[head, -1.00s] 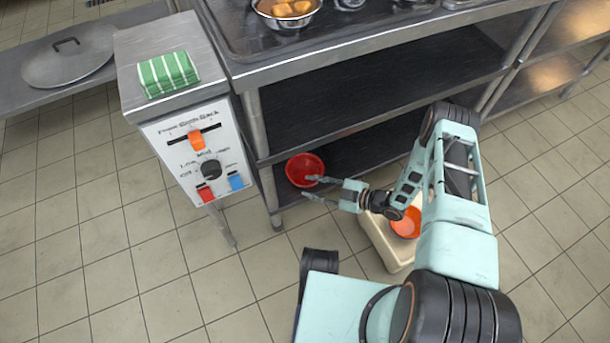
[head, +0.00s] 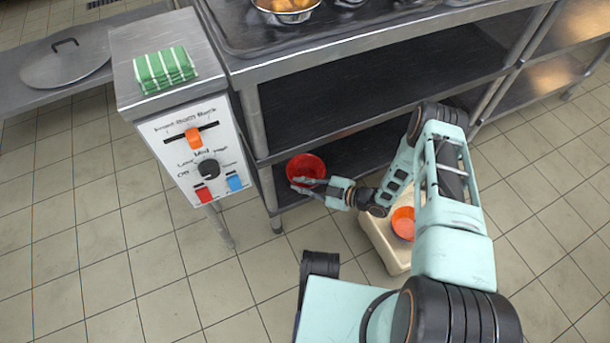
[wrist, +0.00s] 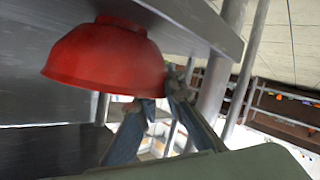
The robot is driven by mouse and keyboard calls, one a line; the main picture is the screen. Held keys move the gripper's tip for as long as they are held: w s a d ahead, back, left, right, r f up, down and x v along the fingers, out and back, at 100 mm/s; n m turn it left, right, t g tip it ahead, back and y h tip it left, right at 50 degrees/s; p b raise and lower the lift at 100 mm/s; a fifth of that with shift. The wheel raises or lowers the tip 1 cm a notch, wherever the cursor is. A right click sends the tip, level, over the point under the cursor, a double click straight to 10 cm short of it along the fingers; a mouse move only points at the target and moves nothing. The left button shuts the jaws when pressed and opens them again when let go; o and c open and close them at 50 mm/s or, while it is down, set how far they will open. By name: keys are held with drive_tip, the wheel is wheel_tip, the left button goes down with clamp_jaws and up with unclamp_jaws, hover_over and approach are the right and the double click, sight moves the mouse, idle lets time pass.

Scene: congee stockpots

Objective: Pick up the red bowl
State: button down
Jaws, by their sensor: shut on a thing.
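The red bowl (head: 305,166) is at the front left corner of the bottom shelf (head: 345,160) of the steel table. In the wrist view the red bowl (wrist: 105,62) fills the upper left, and its foot ring shows. My gripper (head: 308,186) is at the bowl's near side, shut on its rim. In the wrist view the fingers of my gripper (wrist: 160,95) meet at the bowl's right edge. I cannot tell whether the bowl touches the shelf.
A control box (head: 190,150) with a green striped cloth (head: 164,68) stands left of the shelf. A cream bin (head: 385,242) with an orange bowl (head: 403,222) is on the floor under my arm. The middle shelf (head: 370,90) is above the bowl.

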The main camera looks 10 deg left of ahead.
drive_tip(key=shift+r, duration=0.15)
drive_tip(key=shift+r, duration=0.25)
wheel_tip(320, 180, up, 2)
drive_tip(key=shift+r+p, duration=0.15)
drive_tip(key=shift+p, duration=0.55)
drive_tip(key=s+d+r+p, duration=0.2)
drive_tip(key=d+r, duration=0.3)
drive_tip(key=d, duration=0.1)
drive_tip(key=s+d+r+p, duration=0.3)
drive_tip(key=d+r, duration=0.2)
drive_tip(key=d, duration=0.2)
drive_tip(key=shift+s+p, duration=0.3)
